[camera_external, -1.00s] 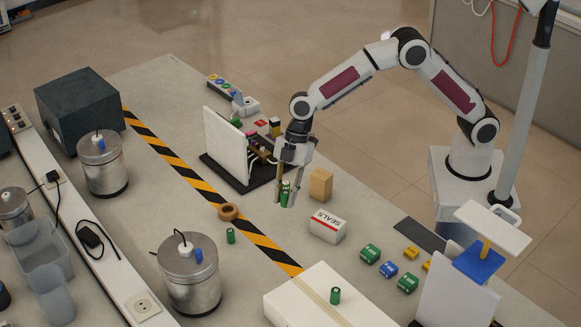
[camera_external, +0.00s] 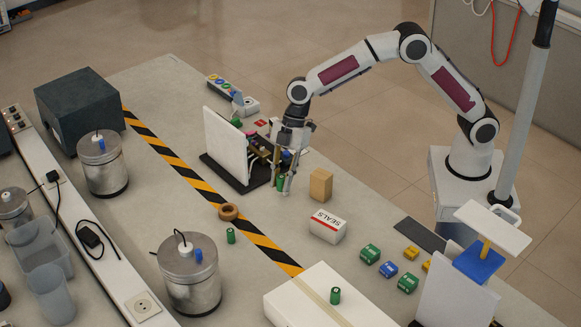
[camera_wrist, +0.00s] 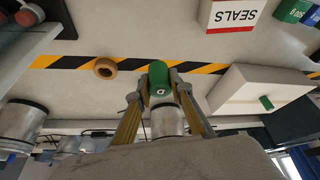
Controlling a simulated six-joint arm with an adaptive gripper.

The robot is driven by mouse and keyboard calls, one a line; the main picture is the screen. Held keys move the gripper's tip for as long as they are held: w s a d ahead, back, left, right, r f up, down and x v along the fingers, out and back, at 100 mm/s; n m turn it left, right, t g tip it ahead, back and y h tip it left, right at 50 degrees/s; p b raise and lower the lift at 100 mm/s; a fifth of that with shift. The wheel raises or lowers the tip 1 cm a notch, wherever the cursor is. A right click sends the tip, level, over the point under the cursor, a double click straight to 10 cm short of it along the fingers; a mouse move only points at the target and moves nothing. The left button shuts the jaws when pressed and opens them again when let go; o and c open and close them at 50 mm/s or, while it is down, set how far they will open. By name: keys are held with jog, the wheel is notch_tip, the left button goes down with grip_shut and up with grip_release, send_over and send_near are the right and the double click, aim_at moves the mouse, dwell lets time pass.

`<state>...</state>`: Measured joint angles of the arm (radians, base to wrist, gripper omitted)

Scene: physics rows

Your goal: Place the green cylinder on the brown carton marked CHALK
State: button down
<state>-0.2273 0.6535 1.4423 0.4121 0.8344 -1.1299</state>
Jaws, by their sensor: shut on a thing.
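My gripper (camera_external: 284,180) is shut on a green cylinder (camera_external: 280,182), in front of the dark board with the white panel. In the wrist view the green cylinder (camera_wrist: 158,76) sits between the fingertips, and a light letter like a D shows on it. A plain brown carton (camera_external: 320,184) stands to the right of my gripper, apart from it. No CHALK marking shows on its visible faces. I cannot tell the exact height of the held cylinder over the table.
A white SEALS carton (camera_external: 328,226) stands in front of the brown one. The white panel (camera_external: 226,145) rises close left of my gripper. A tape roll (camera_external: 229,212) lies on the striped line.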

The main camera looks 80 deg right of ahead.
jog(key=s+d+r, duration=0.3)
jog(key=d+r, duration=0.3)
jog(key=d, duration=0.3)
jog(key=r+n, duration=0.1)
jog(key=n, duration=0.1)
send_over(320, 177)
jog(key=d, duration=0.2)
jog(key=shift+s+a+g, duration=0.15)
jog(key=shift+s+g, duration=0.1)
jog(key=shift+g, duration=0.15)
jog(key=shift+f, duration=3.15)
jog(key=shift+f, duration=1.85)
